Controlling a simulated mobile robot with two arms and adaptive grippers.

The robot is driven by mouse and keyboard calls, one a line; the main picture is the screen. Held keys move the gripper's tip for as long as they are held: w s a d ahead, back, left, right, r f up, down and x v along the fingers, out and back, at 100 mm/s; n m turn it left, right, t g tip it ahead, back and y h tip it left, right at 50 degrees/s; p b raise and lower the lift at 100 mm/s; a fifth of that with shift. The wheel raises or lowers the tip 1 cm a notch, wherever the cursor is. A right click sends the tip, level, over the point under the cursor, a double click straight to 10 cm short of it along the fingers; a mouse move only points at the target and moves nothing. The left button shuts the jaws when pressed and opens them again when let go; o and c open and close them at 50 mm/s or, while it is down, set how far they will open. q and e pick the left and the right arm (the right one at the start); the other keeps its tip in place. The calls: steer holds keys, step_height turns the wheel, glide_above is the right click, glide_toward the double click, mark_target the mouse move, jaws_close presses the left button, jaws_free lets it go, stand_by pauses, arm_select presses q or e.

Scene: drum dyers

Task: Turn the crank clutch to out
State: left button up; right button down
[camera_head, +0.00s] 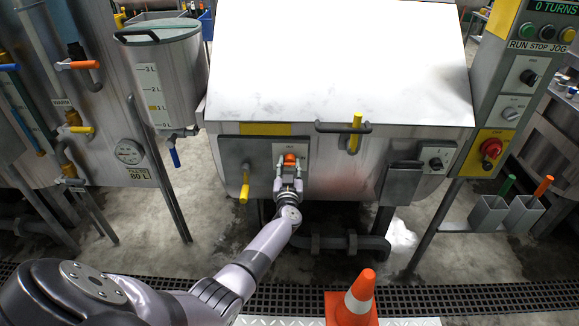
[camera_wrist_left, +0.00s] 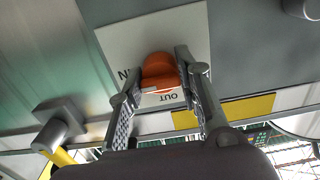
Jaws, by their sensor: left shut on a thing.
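The crank clutch is an orange knob (camera_head: 290,160) on a white label plate on the front of the steel drum machine. In the left wrist view the orange knob (camera_wrist_left: 160,72) sits between my fingertips, and "OUT" shows on the plate (camera_wrist_left: 120,42) beside it. Part of another word ends in "N" at the left. My left gripper (camera_head: 289,172) is shut on the knob, with a finger on either side of it. The fingers hide part of the knob and label. My right gripper is not in view.
A yellow-handled lever (camera_head: 244,188) hangs left of the knob. A yellow handle (camera_head: 355,132) stands on the drum's lid edge. A control panel with a red switch (camera_head: 491,148) is at right. An orange cone (camera_head: 352,300) stands on the floor in front.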

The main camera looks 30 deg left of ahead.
arm_select(q)
steer(key=shift+c, duration=0.5)
steer(key=shift+n, duration=0.3)
steer(key=n, duration=0.3)
steer(key=shift+f+n, duration=0.1)
steer(key=shift+n, duration=0.2)
steer(key=n+b, duration=0.1)
steer(key=n, duration=0.3)
steer(key=shift+d+n, duration=0.1)
steer(key=shift+n, duration=0.2)
steer(key=n+b, duration=0.2)
steer(key=n, duration=0.3)
steer(key=shift+n+b, duration=0.5)
steer(key=shift+n, duration=1.5)
steer(key=o, duration=1.1)
steer(key=shift+o, duration=0.2)
